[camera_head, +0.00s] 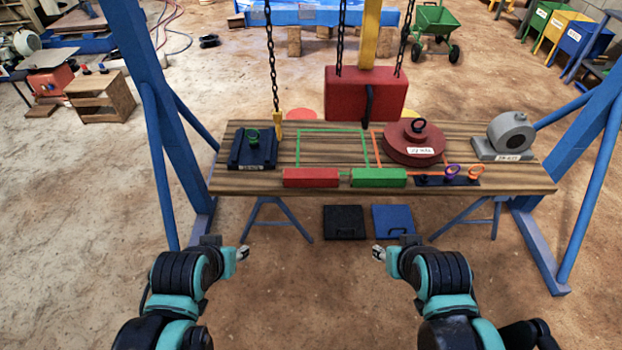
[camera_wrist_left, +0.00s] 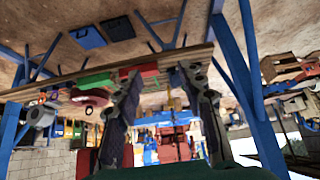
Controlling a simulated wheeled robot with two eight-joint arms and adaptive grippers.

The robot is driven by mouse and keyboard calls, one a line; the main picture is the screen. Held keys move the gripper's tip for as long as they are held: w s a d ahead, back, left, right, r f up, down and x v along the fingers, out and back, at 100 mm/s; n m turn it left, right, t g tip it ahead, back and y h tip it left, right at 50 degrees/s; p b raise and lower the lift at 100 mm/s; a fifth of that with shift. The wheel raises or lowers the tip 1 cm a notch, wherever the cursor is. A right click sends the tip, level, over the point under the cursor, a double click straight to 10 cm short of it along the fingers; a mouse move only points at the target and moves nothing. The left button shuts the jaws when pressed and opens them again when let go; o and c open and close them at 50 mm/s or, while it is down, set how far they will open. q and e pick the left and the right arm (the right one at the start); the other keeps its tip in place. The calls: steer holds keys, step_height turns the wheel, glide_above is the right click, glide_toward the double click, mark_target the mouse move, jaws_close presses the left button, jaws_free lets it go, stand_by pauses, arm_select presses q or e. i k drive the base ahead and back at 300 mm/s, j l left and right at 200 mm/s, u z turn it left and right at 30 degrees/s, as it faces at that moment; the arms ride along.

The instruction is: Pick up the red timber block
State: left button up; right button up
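The red timber block (camera_head: 311,178) lies along the front edge of the wooden table, left of the green block (camera_head: 365,177). The red block also shows in the left wrist view (camera_wrist_left: 141,70), partly behind a finger. That view is upside down. My left gripper (camera_head: 243,253) hangs in front of the table, lower and to the left of the red block, apart from it. In the left wrist view its fingers (camera_wrist_left: 162,73) are spread with nothing between them. My right gripper (camera_head: 378,253) is also in front of the table, touching nothing; its fingers are too small to judge.
The table (camera_head: 222,178) also holds a dark blue plate (camera_head: 252,150), a round red weight (camera_head: 413,143), a grey housing (camera_head: 512,133) and coloured rings. A large red weight (camera_head: 365,92) and chains hang over its back. Blue frame legs (camera_head: 143,90) stand at both sides.

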mark_target(292, 177)
steer(key=i+z, duration=0.35)
steer(key=i+j+z, duration=0.15)
steer(key=z, duration=0.2)
steer(key=i+j+z, duration=0.2)
steer(key=z, duration=0.15)
steer(key=i, duration=0.15)
